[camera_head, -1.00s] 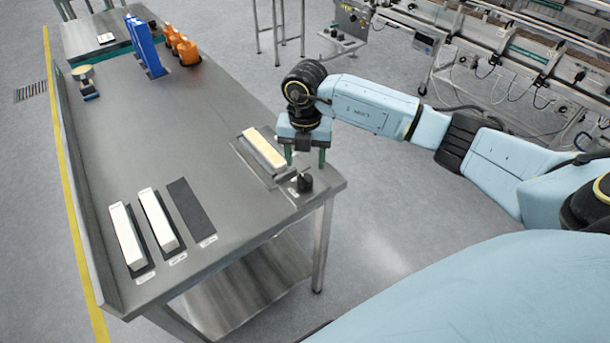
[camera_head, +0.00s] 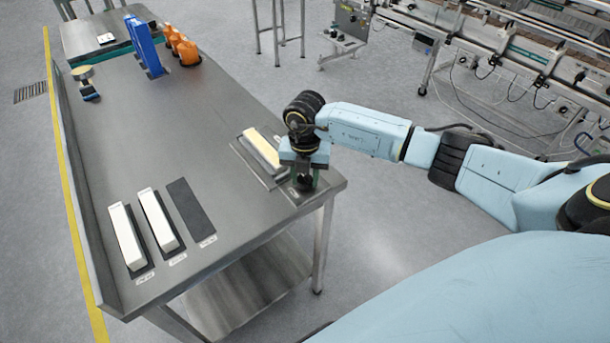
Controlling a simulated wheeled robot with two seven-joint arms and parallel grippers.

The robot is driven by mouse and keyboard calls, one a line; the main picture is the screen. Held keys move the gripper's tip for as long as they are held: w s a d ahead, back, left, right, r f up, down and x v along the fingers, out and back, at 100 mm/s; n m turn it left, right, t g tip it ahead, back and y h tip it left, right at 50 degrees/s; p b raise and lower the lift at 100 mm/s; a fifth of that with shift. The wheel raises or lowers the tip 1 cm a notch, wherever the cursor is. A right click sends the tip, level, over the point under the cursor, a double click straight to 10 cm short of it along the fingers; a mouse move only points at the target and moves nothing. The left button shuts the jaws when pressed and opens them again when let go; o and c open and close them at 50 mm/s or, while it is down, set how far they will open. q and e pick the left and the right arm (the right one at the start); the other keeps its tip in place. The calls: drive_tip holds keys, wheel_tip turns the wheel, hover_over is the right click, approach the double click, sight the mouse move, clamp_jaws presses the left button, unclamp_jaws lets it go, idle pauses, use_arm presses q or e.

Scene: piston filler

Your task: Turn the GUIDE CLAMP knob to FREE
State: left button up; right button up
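The GUIDE CLAMP knob (camera_head: 302,184) is a small dark knob at the near right corner of the steel table, at the end of a grey fixture plate. My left gripper is out of view.
A cream bar (camera_head: 262,150) lies in the fixture beside the knob. Two white bars (camera_head: 127,236) and an empty dark pad (camera_head: 190,209) are at the near left. Blue (camera_head: 143,45) and orange (camera_head: 185,48) parts stand at the far end. The table's middle is clear.

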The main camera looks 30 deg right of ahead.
drive_tip(key=shift+c, duration=1.3)
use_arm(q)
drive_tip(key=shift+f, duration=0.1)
use_arm(e)
drive_tip(key=shift+n, duration=0.3)
drive_tip(key=n+b, duration=0.1)
drive_tip(key=n, duration=0.2)
drive_tip(key=n+b, duration=0.1)
drive_tip(key=n, duration=0.3)
drive_tip(key=n+b, duration=0.2)
drive_tip(key=n, duration=0.2)
drive_tip(key=shift+n, duration=0.3)
drive_tip(key=n+b, duration=0.1)
drive_tip(key=n, duration=0.3)
drive_tip(key=shift+w+b, duration=0.1)
drive_tip(key=shift+b, duration=0.2)
drive_tip(key=shift+n, duration=0.7)
use_arm(q)
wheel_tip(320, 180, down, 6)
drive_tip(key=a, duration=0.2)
drive_tip(key=shift+b, duration=0.35)
use_arm(e)
drive_tip(key=shift+r+n, duration=0.1)
drive_tip(key=shift+n, duration=0.2)
